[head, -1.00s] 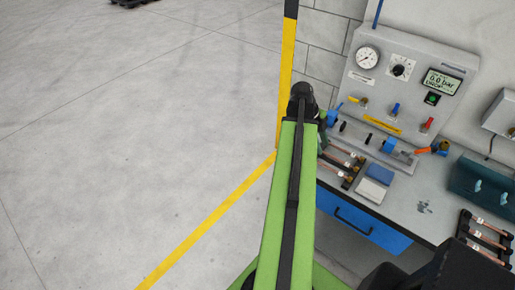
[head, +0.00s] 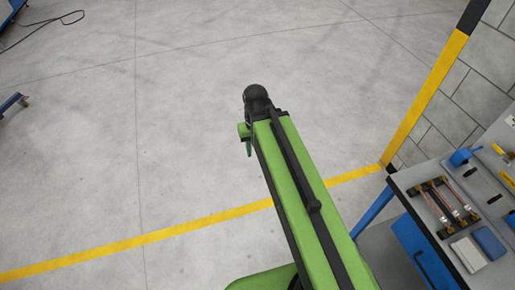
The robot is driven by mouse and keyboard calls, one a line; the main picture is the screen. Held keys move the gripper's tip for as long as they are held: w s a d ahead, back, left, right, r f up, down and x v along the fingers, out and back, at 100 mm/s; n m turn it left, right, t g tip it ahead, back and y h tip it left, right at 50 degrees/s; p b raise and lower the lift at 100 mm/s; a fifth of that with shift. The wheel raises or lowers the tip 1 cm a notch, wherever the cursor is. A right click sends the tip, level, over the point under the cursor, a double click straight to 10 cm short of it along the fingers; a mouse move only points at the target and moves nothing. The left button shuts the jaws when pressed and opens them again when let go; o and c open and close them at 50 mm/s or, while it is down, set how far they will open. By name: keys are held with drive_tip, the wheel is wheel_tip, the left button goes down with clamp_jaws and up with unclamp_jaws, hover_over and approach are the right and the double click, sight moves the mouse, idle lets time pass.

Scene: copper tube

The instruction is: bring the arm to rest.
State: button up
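My green arm with its black end joint stretches up the middle of the head view, over bare floor. Copper tubes (head: 440,205) lie in a black rack on the bench at the right.
A white block (head: 468,254) and a blue block (head: 488,242) lie on the bench. A blue drawer (head: 420,250) is below. A yellow-and-black post (head: 425,105) stands by the block wall. A yellow line (head: 130,243) crosses the otherwise open floor.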

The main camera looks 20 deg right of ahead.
drive_tip(key=shift+d, duration=0.1)
wheel_tip(320, 180, down, 6)
drive_tip(key=b, duration=0.6)
drive_tip(key=shift+f, duration=0.2)
idle(0.4)
